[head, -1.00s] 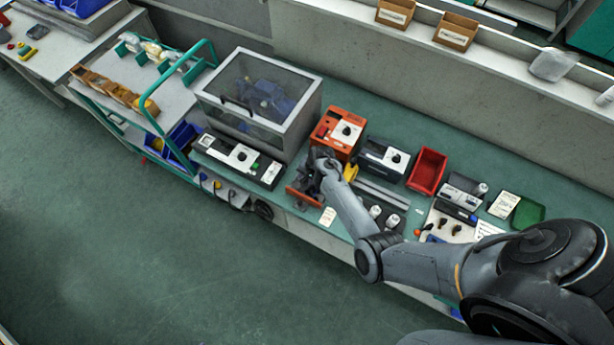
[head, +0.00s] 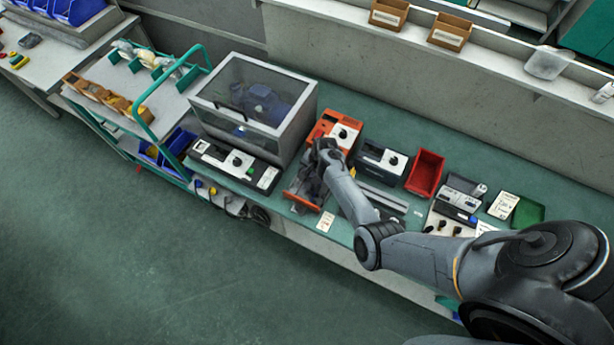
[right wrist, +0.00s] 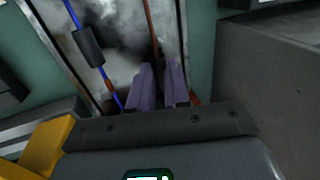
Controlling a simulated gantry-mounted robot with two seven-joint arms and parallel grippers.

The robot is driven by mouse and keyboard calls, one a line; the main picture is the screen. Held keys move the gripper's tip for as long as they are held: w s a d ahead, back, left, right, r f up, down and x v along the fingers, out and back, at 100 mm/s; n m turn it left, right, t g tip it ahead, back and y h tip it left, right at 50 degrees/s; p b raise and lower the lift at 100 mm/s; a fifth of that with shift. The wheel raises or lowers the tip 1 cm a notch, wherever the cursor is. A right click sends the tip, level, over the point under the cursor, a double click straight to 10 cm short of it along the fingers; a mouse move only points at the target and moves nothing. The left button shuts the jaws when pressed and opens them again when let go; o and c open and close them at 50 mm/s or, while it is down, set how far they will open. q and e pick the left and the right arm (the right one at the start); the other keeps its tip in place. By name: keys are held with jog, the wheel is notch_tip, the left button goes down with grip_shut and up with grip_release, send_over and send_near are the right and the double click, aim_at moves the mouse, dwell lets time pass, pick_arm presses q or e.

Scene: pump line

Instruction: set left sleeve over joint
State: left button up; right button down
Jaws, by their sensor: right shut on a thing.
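My right gripper (head: 319,170) is over the orange-edged fixture (head: 298,203) near the front of the bench. In the right wrist view its two purple fingers (right wrist: 161,84) are shut at a red wire that runs over a grey, shiny plate (right wrist: 122,30). The thing between the fingers is mostly hidden; its place on the wire fits a sleeve, the left one as seen from the bench front. A second dark sleeve (right wrist: 88,47) sits around the blue wire (right wrist: 72,14) beside it. That wire turns red lower down. The joint at my fingers is hidden. My left gripper is out of view.
A clear-fronted enclosure (head: 252,103) stands left of the fixture, and an orange device (head: 343,128) behind it. A black-and-white device (head: 381,161) and a red bin (head: 425,173) stand to the right. The floor (head: 110,260) in front is free.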

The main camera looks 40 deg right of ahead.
aim_at(316, 180)
jog(key=c, duration=1.1)
grip_release()
jog(key=shift+a, duration=0.1)
jog(key=shift+r, duration=0.1)
jog(key=shift+s+r, duration=0.1)
jog(key=shift+r, duration=0.15)
jog(key=shift+p+v, duration=0.85)
jog(key=shift+v, duration=4.2)
jog(key=shift+s, duration=0.1)
